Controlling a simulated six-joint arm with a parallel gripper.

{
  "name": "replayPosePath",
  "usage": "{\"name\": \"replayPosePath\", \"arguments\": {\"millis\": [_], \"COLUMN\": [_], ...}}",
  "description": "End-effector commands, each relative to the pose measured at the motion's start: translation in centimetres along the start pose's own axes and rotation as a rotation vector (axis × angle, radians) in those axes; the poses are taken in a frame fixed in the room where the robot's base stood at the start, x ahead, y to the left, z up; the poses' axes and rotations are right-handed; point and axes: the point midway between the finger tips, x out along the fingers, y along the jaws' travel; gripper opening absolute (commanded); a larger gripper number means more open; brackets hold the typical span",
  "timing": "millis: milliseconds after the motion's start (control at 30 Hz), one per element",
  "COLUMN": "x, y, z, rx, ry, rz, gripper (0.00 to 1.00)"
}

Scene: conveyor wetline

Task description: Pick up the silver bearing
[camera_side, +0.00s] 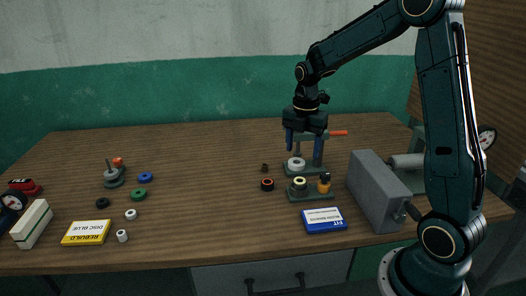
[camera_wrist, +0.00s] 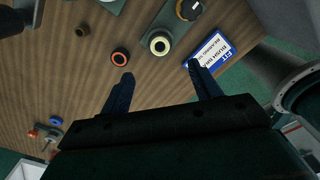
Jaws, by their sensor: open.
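My gripper (camera_side: 304,157) is open and points down above the right half of the table; its two dark blue fingers also show in the wrist view (camera_wrist: 160,69), with nothing between them. A pale silver-grey ring (camera_side: 296,164), which looks like a bearing, lies on the small press base behind the fixture. A second ring with a cream centre (camera_side: 299,183) sits on the green fixture block (camera_side: 318,196); this ring lies just beyond the fingertips in the wrist view (camera_wrist: 159,43). I cannot tell for sure which ring is the silver bearing.
A blue-and-white box (camera_side: 323,219) lies in front, and a grey metal box (camera_side: 378,190) stands right. Small white rings (camera_side: 131,214) and a yellow box (camera_side: 87,232) lie left. The table's back middle is clear.

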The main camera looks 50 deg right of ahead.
Motion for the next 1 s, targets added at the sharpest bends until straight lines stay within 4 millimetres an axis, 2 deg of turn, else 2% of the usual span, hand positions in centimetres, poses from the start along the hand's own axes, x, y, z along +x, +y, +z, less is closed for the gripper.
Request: {"name": "replayPosePath", "arguments": {"millis": [100, 333, 767, 1000], "x": [2.0, 4.8, 6.0, 8.3], "y": [-0.1, 0.0, 0.0, -0.1], "z": [0.0, 0.0, 0.0, -0.2], "rx": [0.0, 0.0, 0.001, 0.0], "ry": [0.002, 0.001, 0.0, 0.001], "rz": [-0.004, -0.002, 0.0, -0.003], "gripper": [0.63, 0.63, 0.63, 0.63]}}
